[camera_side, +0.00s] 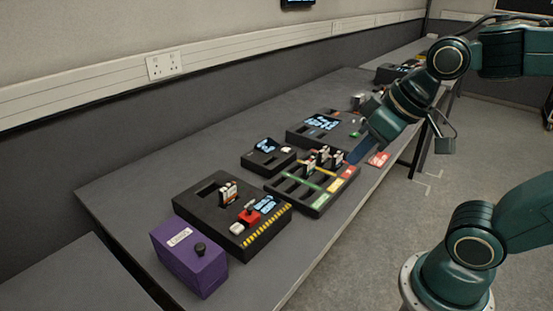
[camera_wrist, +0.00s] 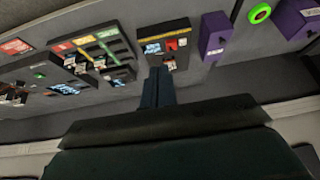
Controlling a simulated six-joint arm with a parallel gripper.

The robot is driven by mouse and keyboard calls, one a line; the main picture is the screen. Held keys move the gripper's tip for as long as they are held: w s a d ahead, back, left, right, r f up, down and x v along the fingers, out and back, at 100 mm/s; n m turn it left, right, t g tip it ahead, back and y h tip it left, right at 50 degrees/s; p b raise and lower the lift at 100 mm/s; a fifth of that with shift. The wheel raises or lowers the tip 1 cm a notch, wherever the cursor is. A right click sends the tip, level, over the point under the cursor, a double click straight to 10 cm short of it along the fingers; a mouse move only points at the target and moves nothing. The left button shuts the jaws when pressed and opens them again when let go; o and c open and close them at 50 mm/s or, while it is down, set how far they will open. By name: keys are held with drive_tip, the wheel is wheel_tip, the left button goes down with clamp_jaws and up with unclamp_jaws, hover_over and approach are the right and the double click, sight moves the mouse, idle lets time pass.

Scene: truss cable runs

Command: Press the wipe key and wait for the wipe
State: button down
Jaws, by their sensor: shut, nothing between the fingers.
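A black box (camera_side: 222,212) with a yellow-and-black striped edge stands near the table's front left. On it are a red raised key (camera_side: 249,216), a white key (camera_side: 236,229), a lit blue display (camera_side: 266,204) and a module in a slot (camera_side: 228,193). I cannot read which key is the wipe key. The box also shows in the wrist view (camera_wrist: 178,30), with its red key (camera_wrist: 171,45). My gripper (camera_side: 356,154) is shut and empty, near the table's right edge and well away from the box. In the wrist view its fingers (camera_wrist: 157,72) point toward the box.
A purple box (camera_side: 186,258) with a black knob stands beside the black box. A tray (camera_side: 312,202) with coloured strips and several upright modules lies near my gripper. Behind it are a small display unit (camera_side: 268,157) and a larger panel (camera_side: 303,135). A red label (camera_side: 379,159) lies near the edge.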

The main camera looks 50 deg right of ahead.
drive_tip(key=w+a+f+y, duration=0.1)
drive_tip(key=w+a+f, duration=0.1)
drive_tip(key=w, duration=0.4)
drive_tip(key=w+a+f+y, duration=0.1)
drive_tip(key=w+a+f, duration=0.1)
drive_tip(key=w, duration=0.4)
drive_tip(key=m+t+y, duration=0.2)
drive_tip(key=y, duration=0.1)
hover_over(241, 228)
wheel_tip(241, 228, down, 10)
drive_tip(key=shift+d+f, duration=0.1)
drive_tip(key=shift+f, duration=4.2)
drive_tip(key=shift+f, duration=0.1)
drive_tip(key=shift+f, duration=0.3)
